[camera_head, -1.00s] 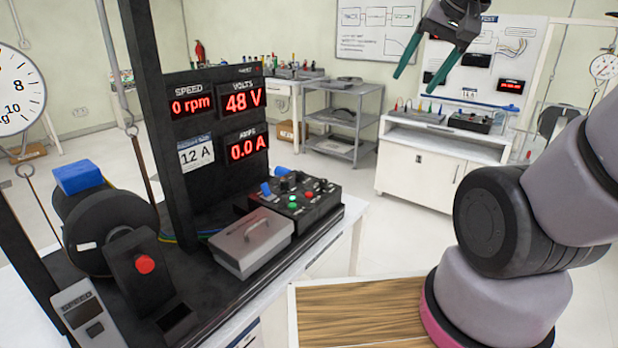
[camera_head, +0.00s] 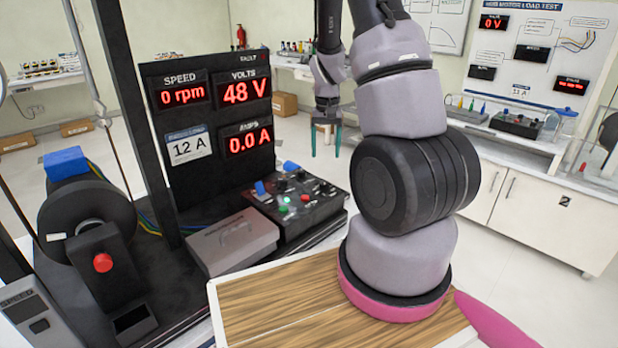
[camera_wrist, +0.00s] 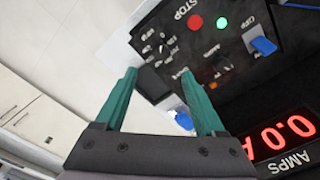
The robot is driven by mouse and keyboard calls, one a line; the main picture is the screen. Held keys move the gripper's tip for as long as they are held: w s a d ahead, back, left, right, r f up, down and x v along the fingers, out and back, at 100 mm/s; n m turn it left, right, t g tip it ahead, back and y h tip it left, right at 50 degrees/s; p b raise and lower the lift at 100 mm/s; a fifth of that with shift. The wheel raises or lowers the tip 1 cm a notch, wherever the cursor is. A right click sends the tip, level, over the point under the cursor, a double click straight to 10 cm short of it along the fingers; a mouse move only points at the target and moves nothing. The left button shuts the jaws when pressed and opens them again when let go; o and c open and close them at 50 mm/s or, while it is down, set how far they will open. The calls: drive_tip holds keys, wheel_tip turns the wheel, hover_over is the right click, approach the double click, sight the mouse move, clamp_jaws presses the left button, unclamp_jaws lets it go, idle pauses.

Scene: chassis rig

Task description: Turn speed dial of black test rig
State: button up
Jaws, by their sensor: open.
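The black test rig's control box (camera_head: 322,205) stands at the right end of the rig bench, with blue switches, dark knobs, and red and green buttons. In the wrist view, the control box (camera_wrist: 238,62) lies upside down ahead of my gripper. A dark knob (camera_wrist: 161,47) with a ring of white marks sits at its upper left; its label is too small to read. My gripper (camera_head: 326,138) is open and empty, pointing down behind the box in the head view. In the wrist view, my gripper (camera_wrist: 158,74) has its green fingers apart, near the box's edge and not visibly touching it.
The speed display (camera_head: 181,94) reads 0 rpm, volts 48, amps 0.0. A motor with a red button (camera_head: 103,262) stands at left. A white cabinet (camera_head: 530,200) is at right, with open floor before it.

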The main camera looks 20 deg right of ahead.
sight(324, 182)
wheel_tip(324, 182, down, 11)
idle(0.5)
clamp_jaws()
